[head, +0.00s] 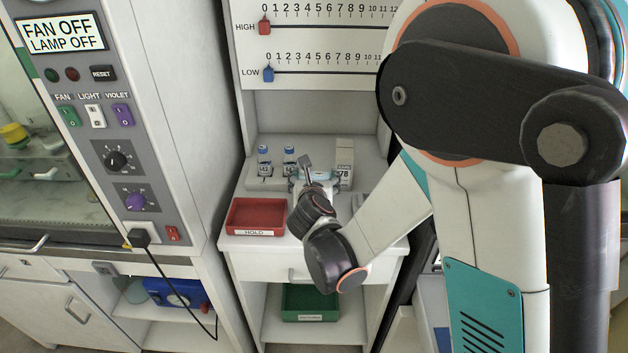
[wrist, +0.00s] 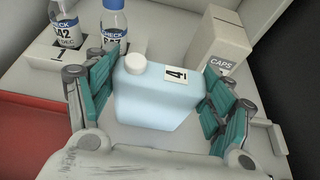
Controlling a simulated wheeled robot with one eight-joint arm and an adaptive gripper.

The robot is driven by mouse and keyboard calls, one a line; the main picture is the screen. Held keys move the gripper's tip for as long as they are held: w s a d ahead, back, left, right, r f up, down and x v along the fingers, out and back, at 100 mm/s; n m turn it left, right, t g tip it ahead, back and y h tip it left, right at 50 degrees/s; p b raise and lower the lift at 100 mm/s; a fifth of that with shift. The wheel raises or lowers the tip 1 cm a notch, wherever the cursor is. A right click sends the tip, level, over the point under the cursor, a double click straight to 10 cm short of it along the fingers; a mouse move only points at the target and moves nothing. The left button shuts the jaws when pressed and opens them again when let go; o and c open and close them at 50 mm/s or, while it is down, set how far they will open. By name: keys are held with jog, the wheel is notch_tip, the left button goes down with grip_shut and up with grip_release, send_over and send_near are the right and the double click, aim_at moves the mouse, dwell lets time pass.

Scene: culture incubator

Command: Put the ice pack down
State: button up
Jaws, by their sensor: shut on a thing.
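The ice pack (wrist: 158,98) is a light blue flat bottle with a white cap and a label reading 4. In the wrist view it stands roughly upright between the teal fingers of my gripper (wrist: 158,105), which is shut on it. In the head view my gripper (head: 313,178) is over the white counter (head: 270,188), in front of the vials. Only a sliver of the ice pack (head: 320,174) shows there, the rest hidden by my wrist. I cannot tell whether its base touches the counter.
Two blue-capped vials (head: 276,158) stand in a pale holder behind the gripper. A CAPS box (wrist: 216,45) stands close by at the back right. A red HOLD tray (head: 257,214) lies to the left. A green tray (head: 310,302) is on the shelf below.

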jog(key=shift+f, duration=0.1)
jog(key=o, duration=1.3)
